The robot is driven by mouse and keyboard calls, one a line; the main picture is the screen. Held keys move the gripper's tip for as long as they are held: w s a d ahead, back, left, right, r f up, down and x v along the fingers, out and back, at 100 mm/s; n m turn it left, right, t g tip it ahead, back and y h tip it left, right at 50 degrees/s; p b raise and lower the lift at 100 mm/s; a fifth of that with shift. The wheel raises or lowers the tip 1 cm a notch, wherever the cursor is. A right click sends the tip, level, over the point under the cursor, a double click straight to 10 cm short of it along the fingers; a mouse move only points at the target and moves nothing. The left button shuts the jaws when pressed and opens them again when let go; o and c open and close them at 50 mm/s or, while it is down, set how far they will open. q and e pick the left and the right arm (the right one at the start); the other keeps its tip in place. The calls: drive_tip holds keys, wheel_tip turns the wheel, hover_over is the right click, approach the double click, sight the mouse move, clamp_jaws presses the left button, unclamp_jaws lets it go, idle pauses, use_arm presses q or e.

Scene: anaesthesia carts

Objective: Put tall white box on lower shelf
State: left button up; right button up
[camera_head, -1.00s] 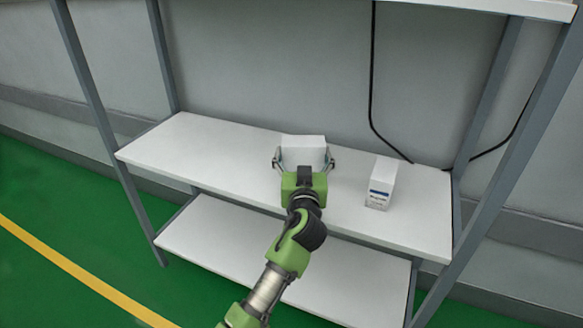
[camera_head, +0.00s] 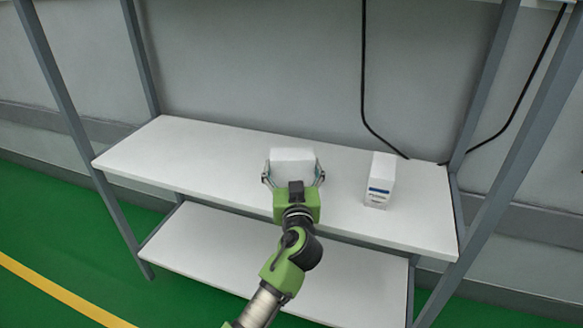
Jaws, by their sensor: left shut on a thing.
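A white box (camera_head: 292,160) is on or just above the middle shelf, between the fingers of my left gripper (camera_head: 293,176). The gripper is shut on its two sides, and the gripper body hides the lower front of the box. A tall, narrow white box with a blue label (camera_head: 380,181) stands upright on the same shelf to the right, apart from the gripper. The lower shelf (camera_head: 330,278) is below, partly covered by my left arm; its visible part is bare. My right gripper is not in view.
The middle shelf (camera_head: 160,150) has free room left of the gripper. Grey metal posts (camera_head: 75,130) frame the rack on both sides. A black cable (camera_head: 365,90) hangs behind the rack. The green floor (camera_head: 60,225) has a yellow line.

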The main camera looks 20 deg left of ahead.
use_arm(q)
drive_tip(key=o, duration=1.2)
drive_tip(key=shift+o, duration=0.2)
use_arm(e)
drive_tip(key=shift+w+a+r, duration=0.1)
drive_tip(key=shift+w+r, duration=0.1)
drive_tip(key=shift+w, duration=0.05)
use_arm(q)
drive_tip(key=shift+s+d, duration=0.15)
drive_tip(key=shift+s, duration=0.1)
drive_tip(key=v, duration=1)
drive_tip(key=shift+s+d, duration=0.1)
drive_tip(key=shift+s, duration=0.2)
drive_tip(key=shift+s+d, duration=0.15)
drive_tip(key=shift+s, duration=0.25)
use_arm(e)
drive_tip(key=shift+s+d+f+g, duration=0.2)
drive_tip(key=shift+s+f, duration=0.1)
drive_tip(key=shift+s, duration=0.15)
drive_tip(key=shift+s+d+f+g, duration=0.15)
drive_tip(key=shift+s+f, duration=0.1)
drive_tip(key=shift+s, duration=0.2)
